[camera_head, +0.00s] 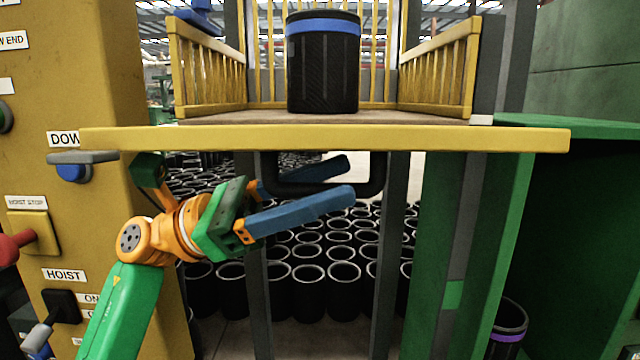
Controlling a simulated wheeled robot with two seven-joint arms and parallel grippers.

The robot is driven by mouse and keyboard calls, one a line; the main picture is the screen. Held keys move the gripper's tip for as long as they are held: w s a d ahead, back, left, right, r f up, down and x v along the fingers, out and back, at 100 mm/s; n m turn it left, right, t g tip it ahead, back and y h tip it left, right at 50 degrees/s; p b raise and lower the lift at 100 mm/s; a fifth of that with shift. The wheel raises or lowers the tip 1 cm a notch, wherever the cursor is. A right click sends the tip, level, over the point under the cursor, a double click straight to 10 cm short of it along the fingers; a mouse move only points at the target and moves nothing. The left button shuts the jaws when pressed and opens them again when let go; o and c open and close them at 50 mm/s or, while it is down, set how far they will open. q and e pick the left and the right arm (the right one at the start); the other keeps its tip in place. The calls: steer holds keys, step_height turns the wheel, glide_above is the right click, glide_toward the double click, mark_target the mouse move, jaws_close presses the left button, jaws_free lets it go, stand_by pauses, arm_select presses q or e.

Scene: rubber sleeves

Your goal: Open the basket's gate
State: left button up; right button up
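The basket has yellow side railings (437,72) and a brown floor. A long yellow bar (330,139) runs across its front; I cannot tell for sure whether this bar is the gate. A black U-shaped handle (376,178) hangs under the bar. My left gripper (347,178) is below the bar at the handle, its two blue fingers apart and pointing right. The fingers overlap the handle in the picture and hide part of it; I cannot tell whether they touch it. My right gripper is not in view.
A black sleeve with a blue band (323,64) stands upright in the basket. Many black sleeves (307,290) stand on the floor below. A yellow control panel (100,200) with labels and levers is at left, a green cabinet (580,230) at right. Grey posts (390,260) stand behind the handle.

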arm_select(q)
steer(key=shift+w+a+f, duration=0.1)
steer(key=shift+a, duration=0.15)
steer(key=b+v, duration=0.1)
steer(key=v, duration=0.5)
steer(key=shift+a+f+b, duration=0.15)
steer(key=shift+a+b, duration=0.15)
steer(key=shift+a, duration=0.05)
steer(key=shift+d, duration=0.1)
